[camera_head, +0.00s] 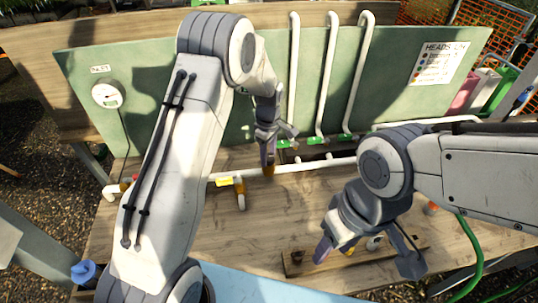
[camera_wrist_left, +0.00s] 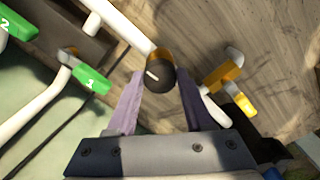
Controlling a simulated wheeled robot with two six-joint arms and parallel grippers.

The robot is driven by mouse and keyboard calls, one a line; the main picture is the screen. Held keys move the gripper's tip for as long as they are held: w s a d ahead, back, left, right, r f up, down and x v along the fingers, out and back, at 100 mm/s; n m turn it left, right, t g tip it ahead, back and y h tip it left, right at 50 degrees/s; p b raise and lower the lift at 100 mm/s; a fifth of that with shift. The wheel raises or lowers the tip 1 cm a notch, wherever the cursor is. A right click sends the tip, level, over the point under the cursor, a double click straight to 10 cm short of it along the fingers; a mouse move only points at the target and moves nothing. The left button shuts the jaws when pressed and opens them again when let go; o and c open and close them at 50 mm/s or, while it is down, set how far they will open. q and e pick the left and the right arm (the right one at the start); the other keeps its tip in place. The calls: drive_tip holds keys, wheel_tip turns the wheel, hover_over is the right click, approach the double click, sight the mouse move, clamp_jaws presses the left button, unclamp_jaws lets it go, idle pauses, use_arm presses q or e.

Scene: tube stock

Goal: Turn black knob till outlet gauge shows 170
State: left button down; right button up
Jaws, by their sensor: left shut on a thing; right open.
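The black knob (camera_wrist_left: 161,76) shows in the left wrist view, with a white pointer mark and a brass body behind it on the white pipe. My left gripper (camera_wrist_left: 160,84) has a finger on each side of the knob and is shut on it. In the head view the left gripper (camera_head: 268,160) is at the white pipe, above a brass fitting (camera_head: 268,171), and hides the knob. A round gauge (camera_head: 107,94) labelled INLET is on the green panel; its reading is too small to tell. No outlet gauge can be seen. My right gripper (camera_head: 368,256) is open over the bench.
A yellow-handled valve (camera_head: 229,181) sits left of my left gripper; it also shows in the left wrist view (camera_wrist_left: 243,104). A wooden block (camera_head: 298,262) lies by my right gripper. A green hose (camera_head: 474,250) hangs right.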

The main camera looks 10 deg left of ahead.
use_arm(q)
drive_tip(key=shift+w+r, duration=0.2)
drive_tip(key=shift+w, duration=0.05)
idle(0.3)
drive_tip(key=shift+c, duration=1.8)
unclamp_jaws()
drive_tip(key=shift+o, duration=0.3)
drive_tip(key=shift+s, duration=0.1)
drive_tip(key=shift+f, duration=0.1)
wheel_tip(320, 180, up, 10)
drive_tip(key=b, duration=0.2)
drive_tip(key=shift+r, duration=0.25)
